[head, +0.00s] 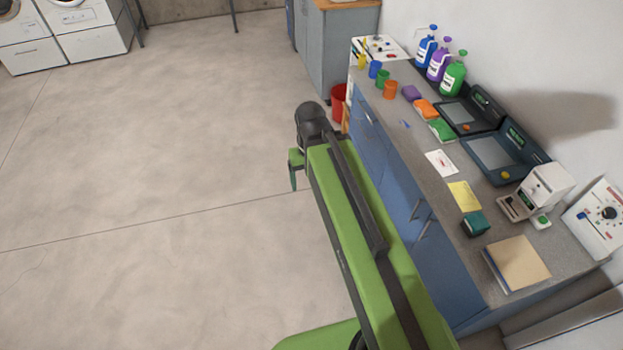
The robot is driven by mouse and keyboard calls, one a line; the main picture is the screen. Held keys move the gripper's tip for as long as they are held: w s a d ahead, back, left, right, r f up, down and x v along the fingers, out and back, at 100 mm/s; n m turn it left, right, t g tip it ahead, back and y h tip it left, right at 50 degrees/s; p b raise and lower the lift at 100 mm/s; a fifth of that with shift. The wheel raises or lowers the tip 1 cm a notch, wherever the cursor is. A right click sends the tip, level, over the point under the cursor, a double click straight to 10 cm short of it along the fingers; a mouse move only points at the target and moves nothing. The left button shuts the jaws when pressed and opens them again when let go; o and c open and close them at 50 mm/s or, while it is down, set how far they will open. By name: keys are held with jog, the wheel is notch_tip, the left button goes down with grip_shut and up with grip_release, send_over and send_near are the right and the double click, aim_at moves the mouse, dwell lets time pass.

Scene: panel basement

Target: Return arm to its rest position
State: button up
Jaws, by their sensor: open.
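My green arm (350,215) extends from the bottom of the head view up to a black joint (312,118) near the middle. It is over the floor, along the front of the blue-fronted counter. My gripper (293,174) shows only in part at the left side of the arm's far end, pointing down. It is open, and I see nothing held in it. The rest of the gripper is hidden behind the arm.
The counter (437,190) at right holds bottles, cups, sponges, scales, cards and a tan book (516,264). A red bin (339,101) stands beyond the arm's end, near a grey cabinet (338,50). The floor (150,180) at left is clear up to the white machines (88,25).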

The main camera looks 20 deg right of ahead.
jog(key=shift+f, duration=0.1)
notch_tip(320, 180, down, 5)
jog(key=b, duration=0.5)
jog(key=shift+d+f, duration=0.1)
dwell(0.6)
